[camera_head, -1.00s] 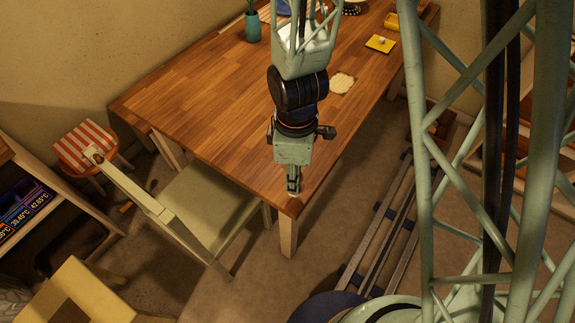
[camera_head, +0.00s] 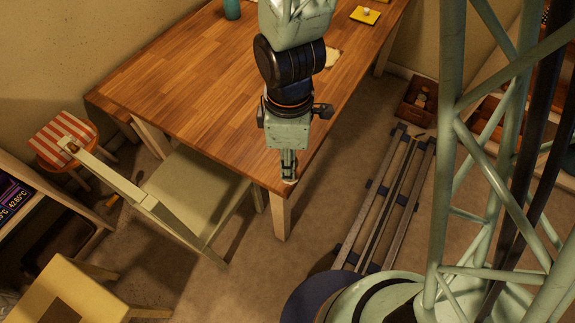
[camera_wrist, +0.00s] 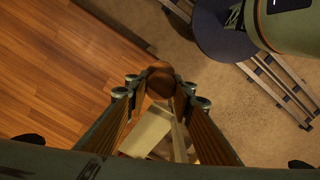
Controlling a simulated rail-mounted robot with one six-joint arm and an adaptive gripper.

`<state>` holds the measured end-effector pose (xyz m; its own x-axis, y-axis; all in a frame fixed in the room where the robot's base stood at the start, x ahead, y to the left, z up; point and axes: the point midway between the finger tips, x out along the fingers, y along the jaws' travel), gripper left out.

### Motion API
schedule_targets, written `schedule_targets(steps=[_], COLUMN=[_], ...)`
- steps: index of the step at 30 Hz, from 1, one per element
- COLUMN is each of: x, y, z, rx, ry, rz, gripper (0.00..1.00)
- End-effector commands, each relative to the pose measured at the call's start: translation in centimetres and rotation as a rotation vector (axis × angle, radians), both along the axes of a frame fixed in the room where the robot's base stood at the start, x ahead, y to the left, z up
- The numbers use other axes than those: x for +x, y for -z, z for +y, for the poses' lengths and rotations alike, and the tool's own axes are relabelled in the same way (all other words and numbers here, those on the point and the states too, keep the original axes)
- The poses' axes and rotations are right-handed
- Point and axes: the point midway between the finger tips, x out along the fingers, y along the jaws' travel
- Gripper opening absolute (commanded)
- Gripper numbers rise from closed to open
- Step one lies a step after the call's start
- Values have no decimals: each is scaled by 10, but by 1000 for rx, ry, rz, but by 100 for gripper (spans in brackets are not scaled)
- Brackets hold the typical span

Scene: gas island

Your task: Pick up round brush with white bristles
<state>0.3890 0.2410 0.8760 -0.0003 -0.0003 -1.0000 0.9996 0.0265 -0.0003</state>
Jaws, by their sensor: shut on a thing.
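My gripper (camera_head: 289,172) is at the near corner of the wooden table (camera_head: 190,85), pointing down. In the wrist view my gripper (camera_wrist: 161,88) is shut on a small round brown thing (camera_wrist: 160,77), seen from above between the fingertips. I take it to be the round brush. A small pale bit (camera_head: 291,181) shows under the fingertips in the head view and may be its bristles. Most of it is hidden by the fingers. I cannot tell whether it touches the table.
A cream chair (camera_head: 190,195) stands left of the table corner, with a striped stool (camera_head: 62,138) beyond. Floor rails (camera_head: 385,200) run to the right. A teal vase (camera_head: 232,9) and a yellow dish (camera_head: 364,15) stand farther back on the table. The near tabletop is mostly clear.

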Motion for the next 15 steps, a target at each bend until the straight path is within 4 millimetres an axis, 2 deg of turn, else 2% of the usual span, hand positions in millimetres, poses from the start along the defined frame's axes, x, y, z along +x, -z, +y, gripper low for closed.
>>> schedule_targets(steps=[15], x=[-10], y=[0], z=[-4], rx=[3], ry=[-4], rz=[-5], gripper=[11])
